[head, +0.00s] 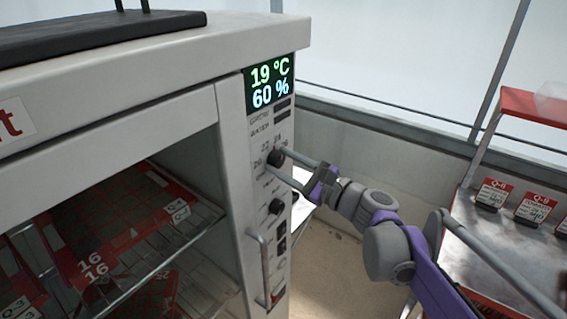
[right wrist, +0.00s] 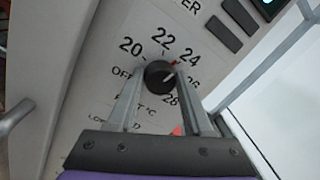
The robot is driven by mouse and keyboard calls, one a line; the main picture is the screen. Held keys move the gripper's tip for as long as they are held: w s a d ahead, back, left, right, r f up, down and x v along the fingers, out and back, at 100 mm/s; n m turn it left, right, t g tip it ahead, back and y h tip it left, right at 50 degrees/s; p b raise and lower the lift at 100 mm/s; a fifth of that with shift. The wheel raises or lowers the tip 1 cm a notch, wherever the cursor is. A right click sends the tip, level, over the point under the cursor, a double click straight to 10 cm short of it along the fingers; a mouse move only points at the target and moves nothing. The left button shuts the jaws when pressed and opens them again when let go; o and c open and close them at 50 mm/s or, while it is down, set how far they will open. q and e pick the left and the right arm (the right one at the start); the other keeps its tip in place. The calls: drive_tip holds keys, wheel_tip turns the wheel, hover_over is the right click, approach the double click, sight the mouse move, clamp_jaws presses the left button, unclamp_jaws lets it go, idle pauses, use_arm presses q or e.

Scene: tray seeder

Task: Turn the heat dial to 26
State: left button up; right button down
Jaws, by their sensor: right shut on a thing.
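The heat dial (head: 276,157) is a small black knob on the grey control panel of the cabinet, below the display (head: 269,82), which reads 19 °C and 60 %. In the right wrist view the dial (right wrist: 159,75) sits among the marks OFF, 20, 22, 24, a partly hidden 26, and 28. My right gripper (head: 275,161) is shut on the dial, one finger on each side. My left gripper is not in view.
A second black knob (head: 276,206) and switches sit lower on the panel, above a metal handle (head: 264,270). The open cabinet holds red trays (head: 120,215) on wire racks. A metal bench (head: 500,250) with red-labelled seed packs stands at right.

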drive_tip(key=m, duration=0.5)
drive_tip(key=shift+m, duration=0.4)
drive_tip(key=m, duration=0.3)
drive_tip(key=m+h+b, duration=0.1)
drive_tip(key=m, duration=0.1)
drive_tip(key=shift+w+d+r+m, duration=0.1)
drive_tip(key=shift+w+m, duration=0.05)
drive_tip(key=shift+m, duration=0.55)
drive_tip(key=shift+c, duration=1.6)
unclamp_jaws()
drive_tip(key=v, duration=1)
drive_tip(key=shift+d+b, duration=0.4)
drive_tip(key=shift+r, duration=0.1)
